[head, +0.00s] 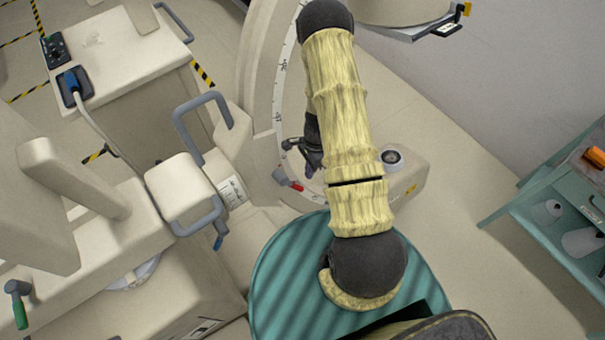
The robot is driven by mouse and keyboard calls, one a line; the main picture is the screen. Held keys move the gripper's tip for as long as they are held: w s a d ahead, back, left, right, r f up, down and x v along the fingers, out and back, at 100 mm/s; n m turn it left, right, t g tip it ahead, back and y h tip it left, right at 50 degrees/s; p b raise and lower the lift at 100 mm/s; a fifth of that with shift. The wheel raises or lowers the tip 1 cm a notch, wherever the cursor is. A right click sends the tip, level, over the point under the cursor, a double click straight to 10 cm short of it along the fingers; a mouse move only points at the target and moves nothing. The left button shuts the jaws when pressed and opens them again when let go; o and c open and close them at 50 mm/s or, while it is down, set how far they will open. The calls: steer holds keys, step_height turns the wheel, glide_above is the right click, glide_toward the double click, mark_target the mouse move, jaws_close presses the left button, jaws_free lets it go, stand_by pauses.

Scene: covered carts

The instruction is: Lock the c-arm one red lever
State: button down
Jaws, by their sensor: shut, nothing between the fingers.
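The red lever (296,187) is a small red-tipped handle on the beige clamp housing of the C-arm (257,75), just below the curved, scale-marked arc. It points down and to the right. My gripper (311,171) is shut and empty, with its dark fingers just above and to the right of the red lever in the picture. A small gap shows between them, but their difference in depth is hard to judge. My sleeved arm hides part of my gripper and part of the arc behind it.
A blue lever (219,241) and grey handles (202,112) stick out left of the clamp. A green-handled lever (20,311) is at the far lower left. A teal cart (537,204) with bottles stands at the right. Bare floor (455,180) lies between it and the C-arm.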

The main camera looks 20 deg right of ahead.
mark_target(289, 182)
steer(key=shift+s+a+f+p, duration=0.15)
steer(key=shift+a+f+p, duration=0.2)
steer(key=shift+a, duration=0.3)
steer(key=shift+s+a+f+p, duration=0.1)
steer(key=shift+a+f+p, duration=0.2)
steer(key=shift+a, duration=0.35)
steer(key=shift+w+a+f+b, duration=0.1)
steer(key=shift+f+b, duration=0.1)
steer(key=shift+b, duration=0.1)
